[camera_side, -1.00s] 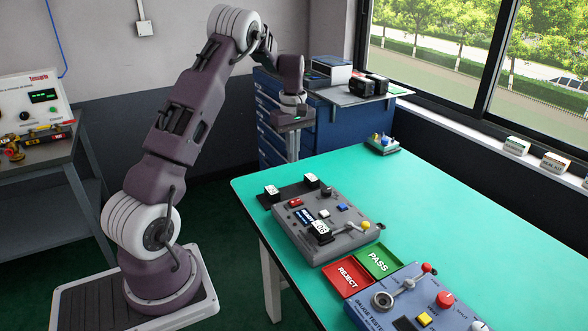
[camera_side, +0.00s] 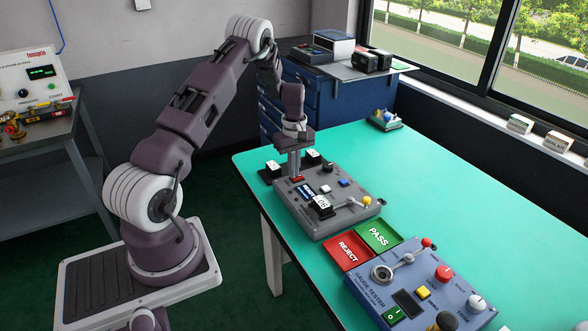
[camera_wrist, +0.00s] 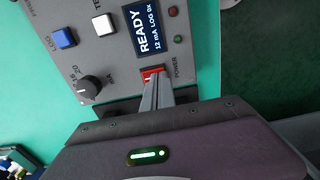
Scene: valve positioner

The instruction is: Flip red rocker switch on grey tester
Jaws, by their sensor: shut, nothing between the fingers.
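The grey tester (camera_side: 330,222) lies on the green table, with a display, buttons, a knob and a yellow-tipped lever on its top. Its red rocker switch (camera_side: 297,179) is near the back left corner. In the wrist view the red rocker switch (camera_wrist: 153,76) is beside the word POWER, and the display (camera_wrist: 150,31) reads READY. My gripper (camera_side: 296,172) points down over the switch, shut and empty. In the wrist view the fingertips (camera_wrist: 157,84) are at the switch and hide part of it. I cannot tell whether they touch it.
Red REJECT (camera_side: 348,248) and green PASS (camera_side: 378,236) trays lie right of the tester. A blue gauge tester (camera_side: 415,285) stands nearer the camera. Black parts with white labels (camera_side: 312,157) are behind the grey tester.

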